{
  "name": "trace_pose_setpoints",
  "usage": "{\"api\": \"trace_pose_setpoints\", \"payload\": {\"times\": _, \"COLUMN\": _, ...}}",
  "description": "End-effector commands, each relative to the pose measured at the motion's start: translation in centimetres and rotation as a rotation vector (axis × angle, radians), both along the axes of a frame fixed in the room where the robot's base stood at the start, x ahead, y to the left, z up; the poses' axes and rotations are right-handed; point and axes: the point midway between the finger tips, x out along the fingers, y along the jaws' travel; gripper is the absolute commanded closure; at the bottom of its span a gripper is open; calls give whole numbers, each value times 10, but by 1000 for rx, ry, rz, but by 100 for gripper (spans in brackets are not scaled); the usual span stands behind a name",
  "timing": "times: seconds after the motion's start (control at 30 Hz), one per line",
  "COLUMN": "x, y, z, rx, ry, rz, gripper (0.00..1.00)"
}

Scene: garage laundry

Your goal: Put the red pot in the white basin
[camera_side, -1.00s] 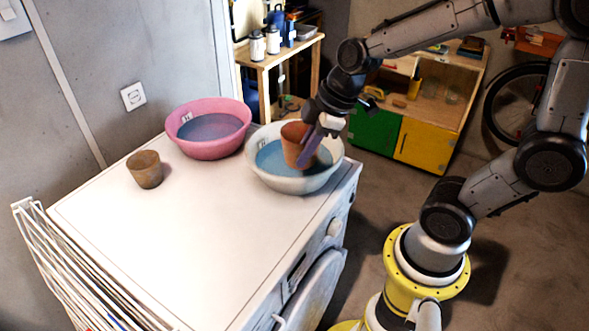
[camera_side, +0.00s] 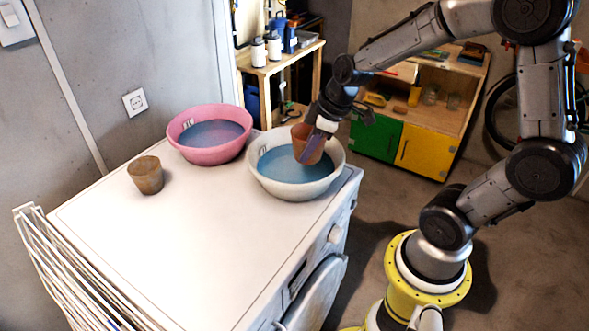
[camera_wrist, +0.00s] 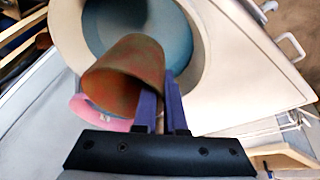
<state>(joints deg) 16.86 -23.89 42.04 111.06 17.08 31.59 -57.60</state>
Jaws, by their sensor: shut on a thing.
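The red pot (camera_side: 307,140) is a reddish-brown terracotta pot, held tilted over the right rear part of the white basin (camera_side: 291,190). The basin stands on the right end of the white machine top and has blue inside. My gripper (camera_side: 312,152) is shut on the pot with its purple fingers. In the wrist view the pot (camera_wrist: 125,72) is at the fingers (camera_wrist: 162,98), in front of the white basin (camera_wrist: 68,30). I cannot tell whether the pot touches the basin.
A pink basin (camera_side: 209,154) stands left of the white one, close to it. A brown pot (camera_side: 146,175) stands farther left. The front of the machine top (camera_side: 190,240) is clear. A white rack (camera_side: 50,260) is at its left edge.

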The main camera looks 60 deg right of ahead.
Motion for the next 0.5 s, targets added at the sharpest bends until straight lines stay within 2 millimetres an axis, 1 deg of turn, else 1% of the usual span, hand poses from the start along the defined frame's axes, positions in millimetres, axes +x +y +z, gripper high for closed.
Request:
{"api": "trace_pose_setpoints", "payload": {"times": 0.03, "x": 6, "y": -1, "z": -12, "rx": 3, "ry": 9, "rz": 2, "gripper": 100}}
{"api": "trace_pose_setpoints", "payload": {"times": 0.13, "x": 19, "y": -3, "z": -27, "rx": 2, "ry": 7, "rz": 0, "gripper": 100}}
{"api": "trace_pose_setpoints", "payload": {"times": 0.23, "x": 27, "y": -5, "z": -37, "rx": 2, "ry": 5, "rz": 1, "gripper": 100}}
{"api": "trace_pose_setpoints", "payload": {"times": 0.37, "x": 33, "y": -6, "z": -43, "rx": 1, "ry": 2, "rz": 1, "gripper": 100}}
{"api": "trace_pose_setpoints", "payload": {"times": 0.47, "x": 39, "y": -7, "z": -52, "rx": 1, "ry": 5, "rz": 2, "gripper": 100}}
{"api": "trace_pose_setpoints", "payload": {"times": 0.5, "x": 40, "y": -8, "z": -58, "rx": 1, "ry": 6, "rz": 1, "gripper": 100}}
